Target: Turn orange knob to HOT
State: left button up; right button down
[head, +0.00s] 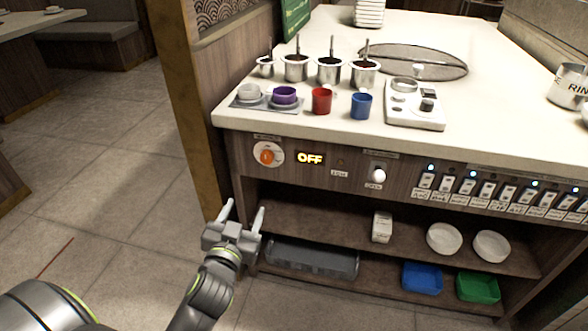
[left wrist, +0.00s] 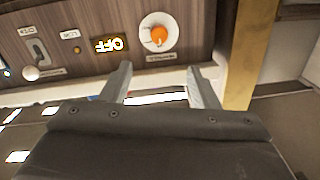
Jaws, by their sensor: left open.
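The orange knob (head: 267,156) sits on a white round dial on the counter's wooden front panel, at its left end. A lit display (head: 310,158) to its right reads OFF. My left gripper (head: 243,208) is open and empty, below and a little left of the knob, apart from it. In the left wrist view, which is upside down, the knob (left wrist: 159,35) shows ahead of the two open fingers (left wrist: 158,82), and the OFF display (left wrist: 108,44) is beside it. The dial's small markings are too small to read. My right gripper is not in view.
A white lever knob (head: 379,175) and a row of switches (head: 500,193) are further right on the panel. The counter top (head: 290,122) overhangs above, with cups and sauce wells. A shelf (head: 330,232) lies below. Open floor (head: 110,190) is to the left, past a post (head: 185,100).

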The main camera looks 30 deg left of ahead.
pick_arm(q)
jog(key=b, duration=0.2)
send_near(266, 160)
jog(key=x, duration=0.7)
jog(key=shift+w, duration=0.25)
jog(key=shift+w+a, duration=0.2)
jog(key=shift+w, duration=0.25)
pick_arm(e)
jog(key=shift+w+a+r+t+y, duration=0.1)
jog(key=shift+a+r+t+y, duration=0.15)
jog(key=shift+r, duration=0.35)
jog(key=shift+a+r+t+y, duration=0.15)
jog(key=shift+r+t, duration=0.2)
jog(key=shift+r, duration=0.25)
pick_arm(q)
jog(key=c, duration=1)
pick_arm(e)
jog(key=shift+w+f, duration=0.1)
